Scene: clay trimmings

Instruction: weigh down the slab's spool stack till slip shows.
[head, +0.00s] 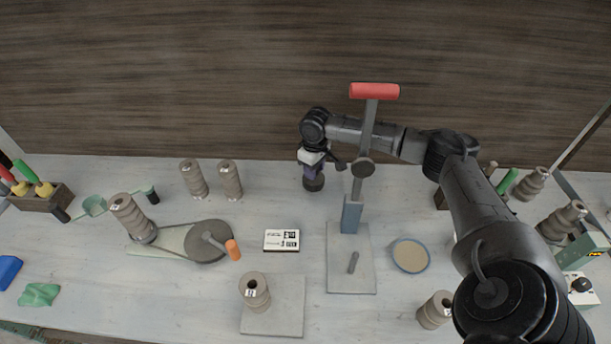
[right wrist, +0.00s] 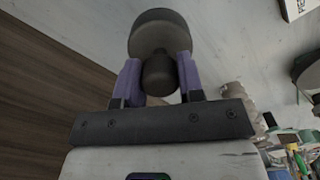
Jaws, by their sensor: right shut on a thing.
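A short grey-brown spool stack (head: 256,292) with a small white label stands on a grey slab (head: 286,322) at the front middle. My right gripper (head: 313,168) is at the back of the table, behind and right of that stack. Its purple fingers (right wrist: 157,80) are shut on the knob of a dark round weight (right wrist: 158,32). In the head view the weight (head: 314,184) shows under the fingers; I cannot tell whether it touches the table. My left gripper is not in view.
A press with a red handle (head: 374,91) stands over a second grey slab (head: 338,283). A white label card (head: 281,240) lies behind the stack. A wheel with an orange handle (head: 232,249), taller spool stacks (head: 229,181) and a round blue-rimmed dish (head: 411,256) stand around.

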